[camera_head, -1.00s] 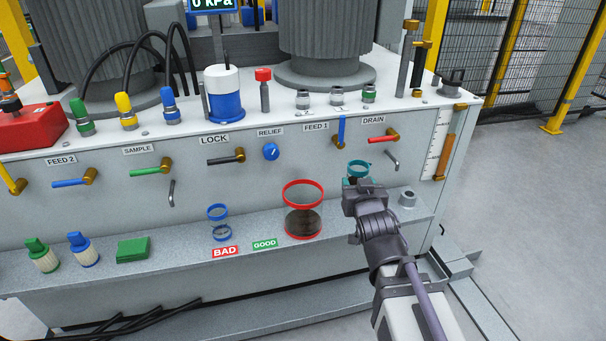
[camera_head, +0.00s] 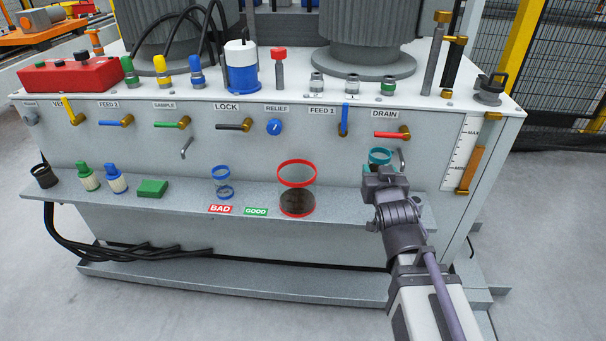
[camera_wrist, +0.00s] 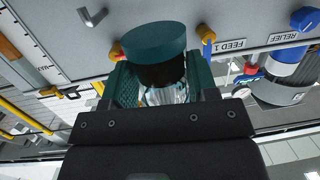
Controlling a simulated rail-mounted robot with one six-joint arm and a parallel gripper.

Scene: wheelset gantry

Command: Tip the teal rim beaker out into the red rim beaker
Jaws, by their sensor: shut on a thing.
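The teal rim beaker (camera_head: 380,155) is at my gripper (camera_head: 380,178), above the right part of the shelf. In the wrist view the teal rim beaker (camera_wrist: 153,42) sits between the two teal jaw pads of my gripper (camera_wrist: 160,85), which is shut on it. Its contents look dark below the rim in that view. The red rim beaker (camera_head: 297,173) stands upright on the shelf to the left of my gripper. It is clear with a red rim and a dark filling at its bottom.
A green block (camera_head: 152,188) lies farther left on the shelf (camera_head: 340,203). The DRAIN handle (camera_head: 392,134) juts out above my gripper.

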